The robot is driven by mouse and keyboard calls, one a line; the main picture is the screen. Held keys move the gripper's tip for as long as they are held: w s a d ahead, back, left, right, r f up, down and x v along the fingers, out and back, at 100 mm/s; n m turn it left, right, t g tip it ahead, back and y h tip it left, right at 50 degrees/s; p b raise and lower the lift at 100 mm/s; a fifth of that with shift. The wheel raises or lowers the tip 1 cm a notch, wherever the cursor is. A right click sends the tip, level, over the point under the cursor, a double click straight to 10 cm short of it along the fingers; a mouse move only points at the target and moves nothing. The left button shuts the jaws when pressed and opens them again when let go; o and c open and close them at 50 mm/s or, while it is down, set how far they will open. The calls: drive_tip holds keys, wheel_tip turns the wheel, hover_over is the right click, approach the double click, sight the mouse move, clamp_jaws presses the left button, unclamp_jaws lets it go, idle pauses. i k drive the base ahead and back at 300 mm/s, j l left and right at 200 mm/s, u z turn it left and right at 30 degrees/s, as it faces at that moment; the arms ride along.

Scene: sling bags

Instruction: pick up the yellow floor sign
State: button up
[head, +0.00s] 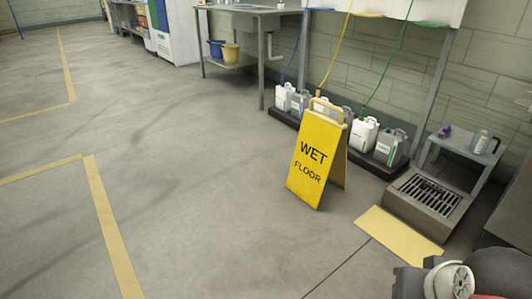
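The yellow floor sign (314,160) stands upright on the concrete floor, right of the middle in the head view. It is an A-frame reading "WET FLOOR", with a pale handle (326,108) on top. Its front panel faces the camera and its rear panel shows a little at the right. No gripper fingers can be made out in the head view. At the bottom right corner a grey and dark part of my own body shows, apart from the sign.
Several jugs (364,134) stand on a dark tray behind the sign. A sink table (250,10) is behind. At the right are a floor drain (430,194), a small bench (466,146) and a yellow mat (400,236). The floor left of the sign is clear.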

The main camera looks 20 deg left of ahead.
sight(320, 151)
drive_tip(key=u, duration=0.25)
drive_tip(key=i+j+z, duration=0.1)
drive_tip(key=i+z, duration=0.15)
drive_tip(key=z, duration=0.2)
drive_tip(key=i+j+z, duration=0.2)
drive_tip(key=z, duration=0.3)
drive_tip(key=i+j+z, duration=0.1)
drive_tip(key=i+j, duration=0.6)
drive_tip(key=j, duration=0.15)
drive_tip(key=i+j+z, duration=0.15)
drive_tip(key=i+j, duration=0.5)
drive_tip(key=j, duration=0.2)
drive_tip(key=i+j+z, duration=0.15)
drive_tip(key=i+j, duration=0.15)
drive_tip(key=j, duration=0.2)
